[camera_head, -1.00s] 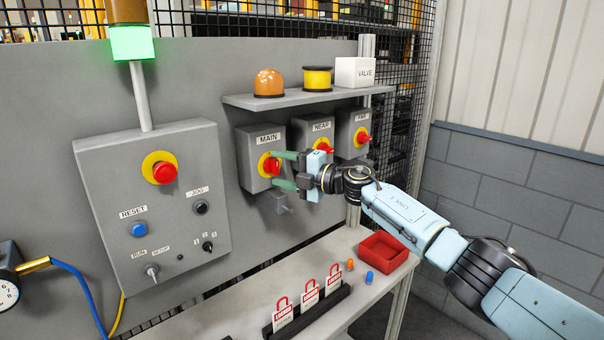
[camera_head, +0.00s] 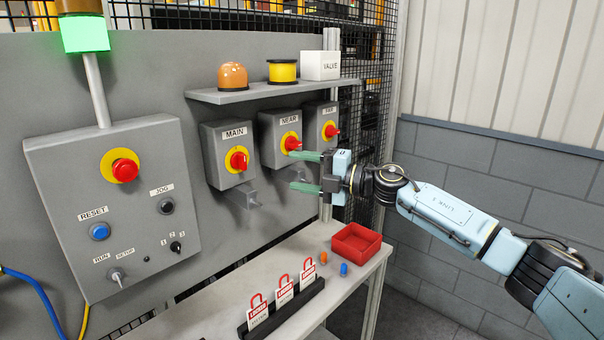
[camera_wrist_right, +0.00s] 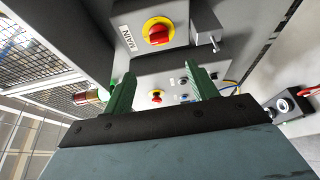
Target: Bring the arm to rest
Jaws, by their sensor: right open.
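My right gripper (camera_head: 308,172) is open and empty, its green fingers pointing left in front of the lower part of the NEAR switch box (camera_head: 272,150). I cannot tell whether a finger touches the box. The MAIN switch box (camera_head: 213,160), with a red knob on a yellow disc, stands to the left of the fingers. In the right wrist view the open green fingers (camera_wrist_right: 158,95) show with the MAIN knob (camera_wrist_right: 158,33) beyond them and nothing between them. My left gripper is not in view.
A shelf (camera_head: 215,96) above the boxes holds an orange dome, a yellow spool and a VALVE box. Below, the bench (camera_head: 215,313) carries a red tray (camera_head: 375,250) and several red-and-white padlocks in a black rack (camera_head: 300,305). A control panel (camera_head: 75,200) is at left.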

